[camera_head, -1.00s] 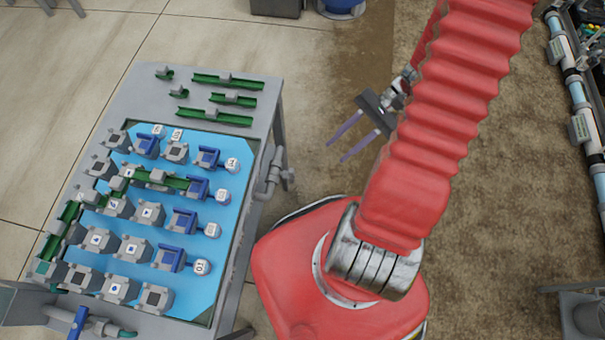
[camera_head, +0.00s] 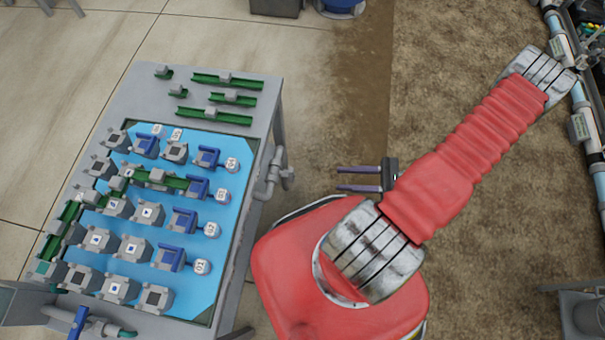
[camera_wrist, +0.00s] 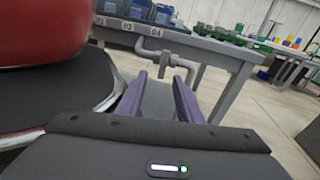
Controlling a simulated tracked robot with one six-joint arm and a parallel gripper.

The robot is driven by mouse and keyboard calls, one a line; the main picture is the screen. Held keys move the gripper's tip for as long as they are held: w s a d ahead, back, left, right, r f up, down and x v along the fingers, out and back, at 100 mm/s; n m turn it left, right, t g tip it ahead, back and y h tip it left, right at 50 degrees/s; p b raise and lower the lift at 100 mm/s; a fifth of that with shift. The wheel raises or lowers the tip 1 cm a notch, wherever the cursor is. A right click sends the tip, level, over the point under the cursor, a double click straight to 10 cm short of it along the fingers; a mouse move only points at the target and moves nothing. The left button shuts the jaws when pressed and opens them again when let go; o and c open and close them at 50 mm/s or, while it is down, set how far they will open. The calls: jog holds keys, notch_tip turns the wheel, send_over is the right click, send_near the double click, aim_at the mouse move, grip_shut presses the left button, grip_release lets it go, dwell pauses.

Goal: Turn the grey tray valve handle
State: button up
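A grey valve with its pipe (camera_head: 271,179) is fixed to the right side of the table, below the tray edge, in the head view. The grey pipework (camera_wrist: 152,55) also shows in the wrist view under the table edge, ahead of the fingers; its handle is hard to tell apart from the grey fittings. My gripper (camera_head: 339,178) is open and empty to the right of the valve, with a clear gap between them. Its two purple fingers point left towards the table. The wrist view shows the fingers (camera_wrist: 160,76) apart, with the pipework beyond their tips.
The table holds a blue tray (camera_head: 206,285) with several grey and blue blocks and numbered white caps. Green rails (camera_head: 228,81) lie on its far end. A blue-handled valve (camera_head: 79,321) sits at the front left. My red base is close to the table's right side.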

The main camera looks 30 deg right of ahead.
aim_at(288, 175)
jog(key=shift+s+a+f+m+t, duration=0.15)
jog(key=shift+f+m+t, duration=0.35)
jog(key=shift+s+a+f+m+t, duration=0.1)
jog(key=shift+s+f+m+t, duration=0.05)
jog(key=shift+f+m+t, duration=0.35)
jog(key=x, duration=1.3)
jog(key=shift+w+a, duration=0.25)
jog(key=shift+a, duration=0.05)
jog(key=shift+f, duration=0.1)
grip_shut()
